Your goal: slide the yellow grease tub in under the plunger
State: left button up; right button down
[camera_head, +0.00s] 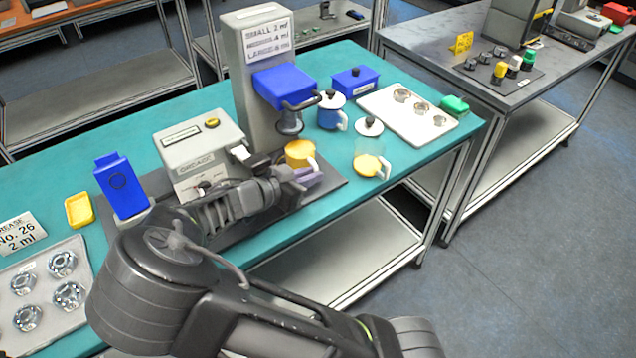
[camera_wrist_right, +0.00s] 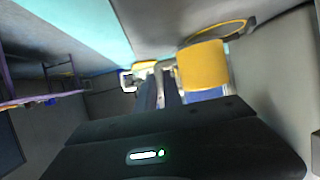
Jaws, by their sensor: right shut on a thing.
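The yellow grease tub (camera_head: 300,154) stands upright at the dispenser's dark base, just below and slightly right of the plunger (camera_head: 289,124) in the head view. I cannot tell whether it is fully centred under the plunger. My right gripper (camera_head: 306,178) is shut on the tub's pale handle, at the tub's front right side. In the right wrist view the yellow tub (camera_wrist_right: 203,67) is beside the fingers (camera_wrist_right: 160,92), which partly hide the handle. My left gripper is not in view.
A blue lidded jar (camera_head: 331,112) and a clear jar with yellow contents (camera_head: 368,160) stand right of the dispenser (camera_head: 248,75). A grey control box (camera_head: 200,150) is left of it. Beyond are a white tray (camera_head: 405,125), a blue box (camera_head: 355,82) and a green block (camera_head: 455,105).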

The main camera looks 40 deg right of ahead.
jog(key=shift+w+f+b, duration=0.2)
jog(key=shift+w+b, duration=0.1)
jog(key=shift+w, duration=0.25)
jog(key=shift+w+f+b, duration=0.15)
jog(key=shift+w+b, duration=0.1)
jog(key=shift+w, duration=0.25)
jog(key=shift+w+r, duration=0.1)
jog(key=shift+w, duration=0.15)
jog(key=shift+w+a+b, duration=0.1)
jog(key=shift+a+b, duration=0.25)
jog(key=shift+b, duration=0.75)
dwell(0.8)
jog(key=c, duration=1.4)
grip_release()
